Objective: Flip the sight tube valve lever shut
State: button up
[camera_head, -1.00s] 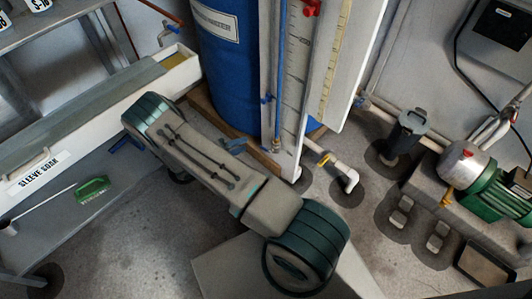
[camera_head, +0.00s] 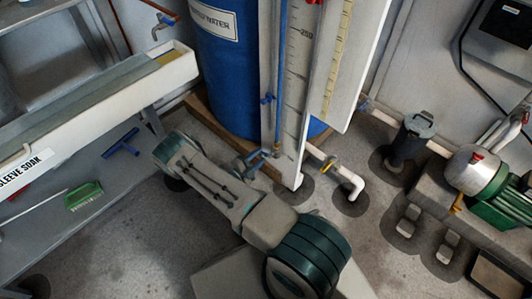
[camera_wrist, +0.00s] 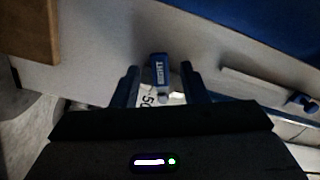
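The blue valve lever marked SIGHT (camera_wrist: 160,73) stands in the middle of the wrist view, in front of the pale sight tube board. My gripper (camera_wrist: 161,88) is open, with one dark finger on each side of the lever and a visible gap to each. In the head view my gripper (camera_head: 257,159) is at the foot of the sight tube board (camera_head: 291,120), where it hides much of the lower valve. The blue sight tube (camera_head: 280,70) runs up the board beside the scale. Whether the fingers reach past the lever in depth is unclear.
The blue drum (camera_head: 228,75) stands behind the board on a wooden base. A white pipe with a yellow-handled valve (camera_head: 329,164) lies right of the board's foot. Another blue fitting (camera_wrist: 301,102) shows at right in the wrist view. A bench (camera_head: 100,115) is at left.

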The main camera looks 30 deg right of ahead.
aim_at(262, 154)
jog(key=shift+b+x, duration=0.45)
jog(key=shift+x, duration=1.85)
grip_shut()
jog(key=shift+w+r+m+p, duration=0.15)
jog(key=shift+r+m, duration=0.15)
jog(key=shift+m, duration=0.5)
jog(key=shift+r+m+p, duration=0.1)
jog(key=shift+r+m, duration=0.2)
jog(key=shift+m, duration=0.5)
jog(key=shift+w+r+m+p, duration=0.15)
jog(key=shift+r+m, duration=0.15)
jog(key=shift+m, duration=0.5)
jog(key=shift+s, duration=0.1)
grip_release()
jog(key=shift+a, duration=0.1)
